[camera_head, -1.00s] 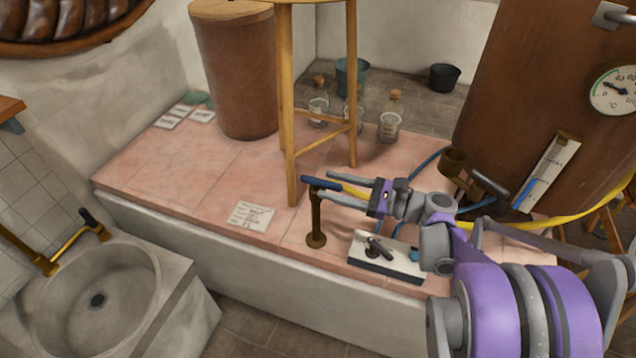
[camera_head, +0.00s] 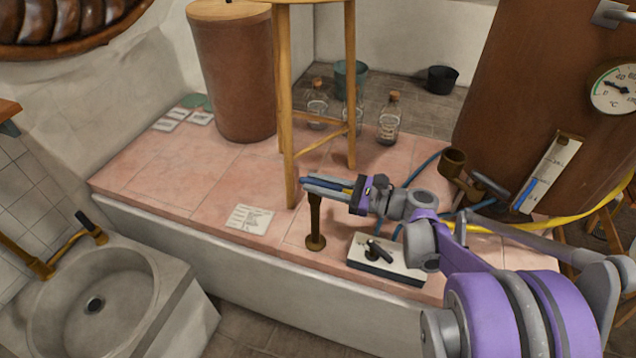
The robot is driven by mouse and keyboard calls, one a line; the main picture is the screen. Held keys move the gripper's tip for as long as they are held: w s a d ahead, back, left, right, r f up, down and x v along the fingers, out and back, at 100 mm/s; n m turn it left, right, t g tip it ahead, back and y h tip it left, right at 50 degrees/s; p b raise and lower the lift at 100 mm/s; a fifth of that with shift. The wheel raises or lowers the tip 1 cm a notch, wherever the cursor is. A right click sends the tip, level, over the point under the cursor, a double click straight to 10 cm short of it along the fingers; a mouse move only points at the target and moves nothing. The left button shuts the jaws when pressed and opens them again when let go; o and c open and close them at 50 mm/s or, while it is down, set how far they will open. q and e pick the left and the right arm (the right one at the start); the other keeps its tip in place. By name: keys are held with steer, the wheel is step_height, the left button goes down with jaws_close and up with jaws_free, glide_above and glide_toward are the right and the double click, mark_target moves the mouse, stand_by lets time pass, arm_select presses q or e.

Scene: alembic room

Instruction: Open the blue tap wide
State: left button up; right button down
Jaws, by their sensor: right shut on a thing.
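The tap is a brass post (camera_head: 316,230) standing upright on the pink tiled bench. Its blue handle (camera_head: 325,184) lies across the top and is largely hidden by my fingers. My right gripper (camera_head: 306,186) reaches in from the right, with its fingers lying along the handle. It is shut on the blue handle, with a strip of blue showing between the fingers. My left gripper is not in view.
A white box with a black lever (camera_head: 378,252) sits right of the post, under my right arm. A wooden stool (camera_head: 290,130) stands close behind the tap. Corked bottles (camera_head: 388,120) stand further back. A stone sink (camera_head: 140,290) is at left.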

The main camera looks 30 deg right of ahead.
steer(key=shift+m+h, duration=0.3)
steer(key=m+t+h, duration=0.1)
steer(key=m+t+h+p, duration=0.1)
steer(key=h, duration=0.1)
steer(key=m+t+h+p, duration=0.1)
steer(key=shift+s+a+m+h, duration=0.15)
steer(key=shift+a+m+h, duration=0.15)
steer(key=shift+h, duration=0.1)
steer(key=shift+m+t+h+p, duration=0.25)
steer(key=shift+m+h, duration=0.7)
steer(key=shift+h, duration=0.5)
steer(key=shift+m+t+h+p, duration=0.1)
steer(key=shift+m+t+h, duration=0.25)
steer(key=shift+m+h, duration=1.1)
steer(key=shift+h, duration=1)
steer(key=c, duration=0.8)
jaws_free()
steer(key=shift+o, duration=0.2)
